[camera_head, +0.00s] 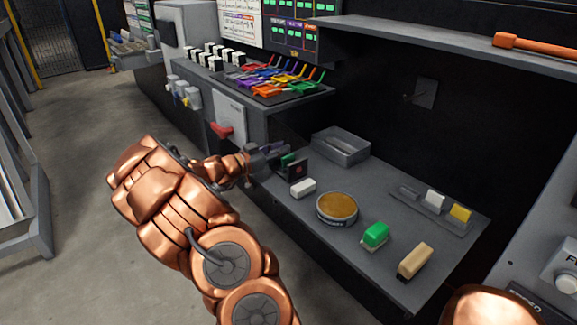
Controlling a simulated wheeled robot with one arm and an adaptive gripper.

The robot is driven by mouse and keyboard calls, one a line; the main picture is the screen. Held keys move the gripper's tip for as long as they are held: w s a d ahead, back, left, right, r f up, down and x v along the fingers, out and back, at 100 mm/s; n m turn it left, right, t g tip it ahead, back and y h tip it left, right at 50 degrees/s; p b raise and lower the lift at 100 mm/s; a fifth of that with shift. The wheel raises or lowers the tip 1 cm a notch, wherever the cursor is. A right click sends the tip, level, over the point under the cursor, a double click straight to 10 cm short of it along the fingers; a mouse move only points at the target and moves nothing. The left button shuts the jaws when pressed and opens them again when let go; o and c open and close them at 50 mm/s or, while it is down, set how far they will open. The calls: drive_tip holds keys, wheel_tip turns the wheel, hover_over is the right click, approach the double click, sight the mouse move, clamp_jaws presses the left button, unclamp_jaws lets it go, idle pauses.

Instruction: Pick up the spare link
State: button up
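My copper-coloured arm reaches from the bottom of the head view to the left end of the grey workbench. My gripper (275,158) is there, small, dark and partly hidden, just above the bench's left edge. A dark block with a red mark (294,170) and a bit of green are right at its fingertips. I cannot tell whether the gripper touches or holds the block. I cannot tell for sure which thing is the spare link; the dark block is the one closest to my gripper.
The workbench (365,190) holds a white block (303,188), a round tan-topped tin (338,208), a green block (375,235), a beige block (414,260), an open grey tray (341,146) and a rack with white and yellow blocks (435,203). A shelf overhangs behind.

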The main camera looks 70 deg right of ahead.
clamp_jaws()
idle(0.8)
